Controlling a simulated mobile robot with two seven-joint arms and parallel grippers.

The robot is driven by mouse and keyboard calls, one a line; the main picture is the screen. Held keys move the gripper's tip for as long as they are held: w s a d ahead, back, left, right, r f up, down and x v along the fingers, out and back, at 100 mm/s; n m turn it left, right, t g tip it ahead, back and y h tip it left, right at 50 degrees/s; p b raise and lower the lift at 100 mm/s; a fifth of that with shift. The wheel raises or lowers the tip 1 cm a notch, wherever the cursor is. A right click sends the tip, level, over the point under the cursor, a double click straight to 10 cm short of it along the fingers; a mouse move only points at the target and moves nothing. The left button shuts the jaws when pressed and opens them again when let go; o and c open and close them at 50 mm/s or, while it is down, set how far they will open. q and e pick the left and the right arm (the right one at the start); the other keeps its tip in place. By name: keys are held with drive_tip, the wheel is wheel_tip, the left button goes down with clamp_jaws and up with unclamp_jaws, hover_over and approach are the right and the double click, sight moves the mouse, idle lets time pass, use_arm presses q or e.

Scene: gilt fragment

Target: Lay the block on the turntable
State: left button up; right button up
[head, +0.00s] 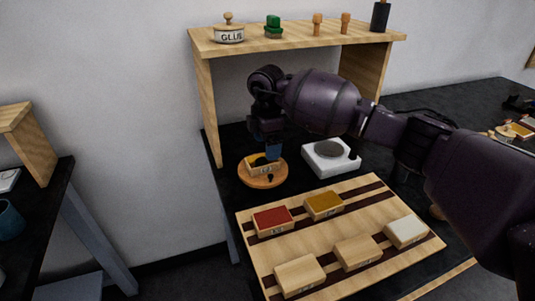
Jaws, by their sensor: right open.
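The round wooden turntable (247,178) is on the dark bench, left of centre. A small wooden block (253,171) with a yellowish top and a dark patch on it rests on the turntable. My right gripper (270,154) is open, pointing down at the block's right part and hiding some of it. I cannot tell whether the fingers touch the block. My left gripper is not in view.
A wooden board (330,228) in front holds several blocks, including a red one (272,220), an ochre one (324,205) and a white one (406,231). A white scale-like device (330,166) stands right of the turntable. A wooden shelf (300,38) spans behind my right arm.

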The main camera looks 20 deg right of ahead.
wheel_tip(320, 180, up, 7)
drive_tip(key=shift+p, duration=0.4)
drive_tip(key=shift+f, duration=0.15)
